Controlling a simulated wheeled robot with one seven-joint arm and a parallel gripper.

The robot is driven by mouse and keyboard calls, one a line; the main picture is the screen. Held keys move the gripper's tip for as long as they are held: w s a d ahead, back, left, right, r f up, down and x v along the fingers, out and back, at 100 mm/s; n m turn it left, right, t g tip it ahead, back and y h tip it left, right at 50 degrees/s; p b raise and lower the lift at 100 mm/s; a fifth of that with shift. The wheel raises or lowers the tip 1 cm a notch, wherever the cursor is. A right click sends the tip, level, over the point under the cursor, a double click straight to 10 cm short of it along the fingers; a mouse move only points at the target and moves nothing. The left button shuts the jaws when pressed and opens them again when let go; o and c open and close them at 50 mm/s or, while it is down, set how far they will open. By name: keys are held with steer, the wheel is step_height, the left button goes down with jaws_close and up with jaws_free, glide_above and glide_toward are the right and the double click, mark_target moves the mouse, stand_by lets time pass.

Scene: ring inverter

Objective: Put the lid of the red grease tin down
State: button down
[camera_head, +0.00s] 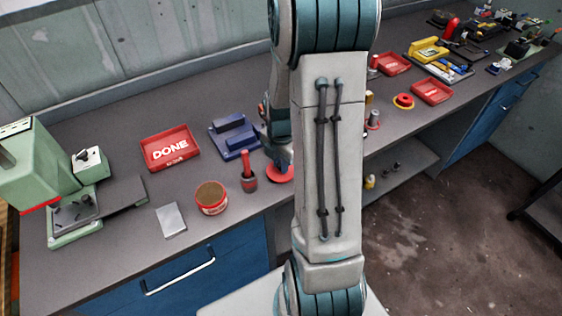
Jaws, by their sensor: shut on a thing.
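The red grease tin (211,207) stands open on the grey bench, with brown grease showing inside. Its red lid (279,175) is a flat disc to the right of the tin, beside my arm. My gripper (284,160) points down and is shut on the lid. My arm hides part of the gripper and perhaps the lid's right side. I cannot tell whether the lid touches the bench or hangs just above it.
A red-handled tool in a small dark-red pot (248,183) stands between tin and lid. A blue fixture (235,143) and red DONE tray (171,150) lie behind. A grey plate (171,219) lies left of the tin. Bare bench lies before the tray.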

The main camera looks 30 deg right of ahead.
steer(key=shift+f, duration=0.2)
steer(key=shift+f, duration=0.2)
steer(key=c, duration=1.3)
jaws_free()
